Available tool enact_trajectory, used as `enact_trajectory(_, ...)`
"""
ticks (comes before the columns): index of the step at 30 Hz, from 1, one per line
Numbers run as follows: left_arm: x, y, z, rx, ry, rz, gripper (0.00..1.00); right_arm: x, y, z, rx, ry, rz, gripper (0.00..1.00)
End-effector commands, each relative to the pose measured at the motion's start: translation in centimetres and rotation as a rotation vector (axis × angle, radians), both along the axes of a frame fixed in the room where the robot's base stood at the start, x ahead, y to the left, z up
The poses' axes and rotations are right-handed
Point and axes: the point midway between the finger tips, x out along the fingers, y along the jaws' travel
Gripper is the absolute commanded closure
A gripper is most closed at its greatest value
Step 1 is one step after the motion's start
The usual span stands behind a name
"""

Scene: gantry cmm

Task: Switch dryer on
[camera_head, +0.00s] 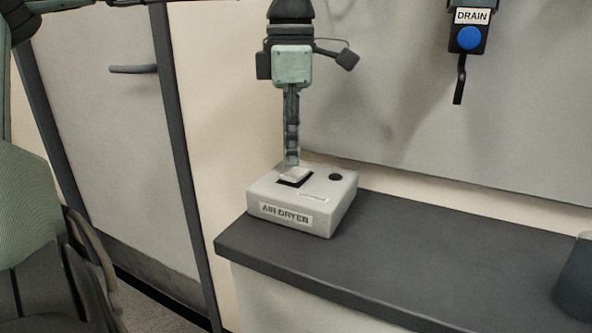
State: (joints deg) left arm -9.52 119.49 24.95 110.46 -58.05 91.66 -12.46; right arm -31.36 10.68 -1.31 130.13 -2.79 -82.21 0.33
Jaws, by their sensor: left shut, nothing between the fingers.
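The air dryer box (322,215) is a pale block with an "AIR DRYER" label on its front. It stands on the left end of a dark worktop. A whitish rocker switch (294,175) in a black surround is on its top. My left gripper (291,162) points straight down over the rocker, shut and empty. Its fingertips are at the rocker's back edge, touching it or very close; I cannot tell which. The fingertips hide part of the rocker, and its on or off position is not clear. My right gripper is not in view.
A dark round knob (335,177) is on the box, right of the rocker. A "DRAIN" unit (469,38) with a blue button hangs on the wall. A dark object (576,285) stands at the worktop's right. The worktop (430,250) between is clear. A door (110,130) is at left.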

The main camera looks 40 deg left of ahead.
Motion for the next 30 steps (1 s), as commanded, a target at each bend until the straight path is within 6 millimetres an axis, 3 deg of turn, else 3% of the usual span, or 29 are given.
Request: enact_trajectory(30,0.0,0.0,-1.5,0.0,0.0,0.0,1.0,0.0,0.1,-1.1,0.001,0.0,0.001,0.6)
